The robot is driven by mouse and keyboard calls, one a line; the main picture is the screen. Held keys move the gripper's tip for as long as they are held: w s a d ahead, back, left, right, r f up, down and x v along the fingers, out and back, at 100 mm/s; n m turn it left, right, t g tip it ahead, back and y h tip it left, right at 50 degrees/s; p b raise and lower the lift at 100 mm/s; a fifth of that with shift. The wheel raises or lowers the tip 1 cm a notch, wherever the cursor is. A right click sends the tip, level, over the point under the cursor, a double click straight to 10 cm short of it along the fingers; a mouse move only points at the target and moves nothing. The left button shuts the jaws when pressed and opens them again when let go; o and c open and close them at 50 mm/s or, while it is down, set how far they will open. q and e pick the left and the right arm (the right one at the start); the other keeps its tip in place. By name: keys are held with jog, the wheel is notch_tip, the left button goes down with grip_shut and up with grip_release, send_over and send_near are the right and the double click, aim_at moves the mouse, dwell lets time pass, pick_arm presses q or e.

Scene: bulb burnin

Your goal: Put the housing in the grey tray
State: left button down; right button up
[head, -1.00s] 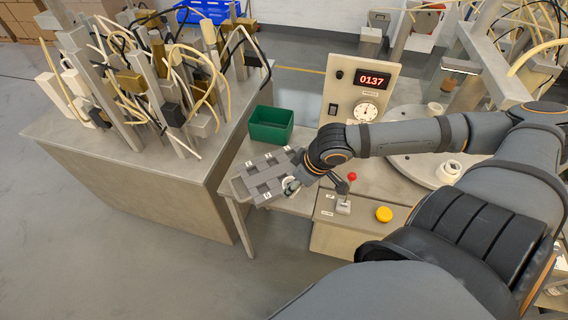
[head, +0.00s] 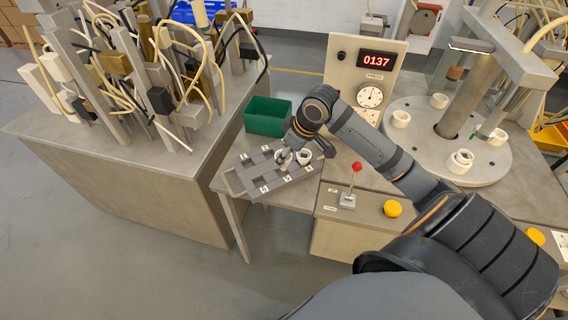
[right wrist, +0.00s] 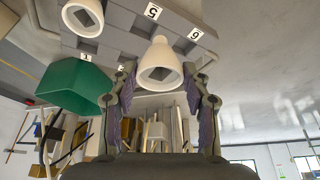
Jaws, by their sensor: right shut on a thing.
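The grey tray (head: 236,183) with numbered slots lies on the bench left of the press. My right gripper (head: 284,160) is over the tray's middle, pointing down. In the right wrist view the right gripper (right wrist: 160,95) has a finger on each side of a white housing (right wrist: 160,62), shut on it. That housing (head: 282,157) is partly hidden by the gripper in the head view. I cannot tell whether it touches the tray floor. A second white housing (head: 304,157) is at the tray's right part, beside the gripper; it also shows in the right wrist view (right wrist: 84,16). My left gripper is out of view.
A green bin (head: 268,115) stands behind the tray. To the right are a red-knobbed lever (head: 355,168), a yellow button (head: 392,208) and a panel reading 0137 (head: 376,59). A round table (head: 420,150) holds several white housings. A cable-covered fixture bench (head: 150,170) stands left.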

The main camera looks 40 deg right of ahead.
jog(key=shift+w+d+f+p, duration=0.25)
jog(key=shift+w+f, duration=0.3)
jog(key=shift+f, duration=0.75)
jog(key=shift+w+d+f+p, duration=0.1)
jog(key=shift+w+d+f, duration=0.35)
jog(key=shift+f, duration=0.85)
jog(key=shift+w+d+f+p, duration=0.1)
jog(key=shift+w+f+p, duration=0.1)
jog(key=shift+w+f, duration=0.8)
jog(key=shift+s+f, duration=0.35)
jog(key=shift+f, duration=0.05)
jog(key=o, duration=1)
jog(key=shift+c, duration=0.2)
jog(key=v, duration=1.2)
